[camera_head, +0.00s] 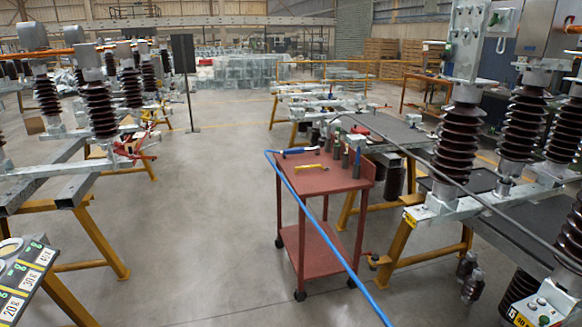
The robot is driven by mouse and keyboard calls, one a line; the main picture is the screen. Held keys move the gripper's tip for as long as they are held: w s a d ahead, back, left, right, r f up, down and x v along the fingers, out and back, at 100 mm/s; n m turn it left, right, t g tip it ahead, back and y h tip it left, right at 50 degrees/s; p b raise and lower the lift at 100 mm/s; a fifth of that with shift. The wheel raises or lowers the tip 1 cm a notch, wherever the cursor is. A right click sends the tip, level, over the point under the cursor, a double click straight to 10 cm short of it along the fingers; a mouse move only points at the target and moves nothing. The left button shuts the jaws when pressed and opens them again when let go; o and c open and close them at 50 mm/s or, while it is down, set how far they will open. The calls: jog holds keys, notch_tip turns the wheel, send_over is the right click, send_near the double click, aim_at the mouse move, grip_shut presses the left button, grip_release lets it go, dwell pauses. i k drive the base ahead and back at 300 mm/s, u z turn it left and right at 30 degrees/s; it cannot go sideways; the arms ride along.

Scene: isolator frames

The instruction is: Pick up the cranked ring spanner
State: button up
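No cranked ring spanner can be made out for certain at this size. Several small tools lie on the top shelf of a red trolley (328,188) in the middle of the view. A blue-handled tool (300,150) lies near the back edge. A yellow-handled tool (311,168) lies in front of it. A small greyish item (308,181) lies nearer the front and is too small to identify. My gripper is not in view.
Dark upright bottle-like items (346,157) stand at the trolley's right side. A blue hose (322,232) runs past the trolley's front to the bottom edge. Insulator frames with yellow legs (393,245) stand close on the right, others on the left. Open concrete floor (205,225) lies left of the trolley.

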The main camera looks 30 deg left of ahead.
aim_at(296, 169)
jog(key=u, duration=0.4)
jog(key=i, duration=1)
jog(key=u, duration=0.55)
jog(key=i, duration=0.85)
jog(key=u, duration=0.7)
jog(key=i, duration=0.65)
jog(key=u, duration=1.05)
jog(key=i, duration=0.85)
jog(key=u, duration=0.65)
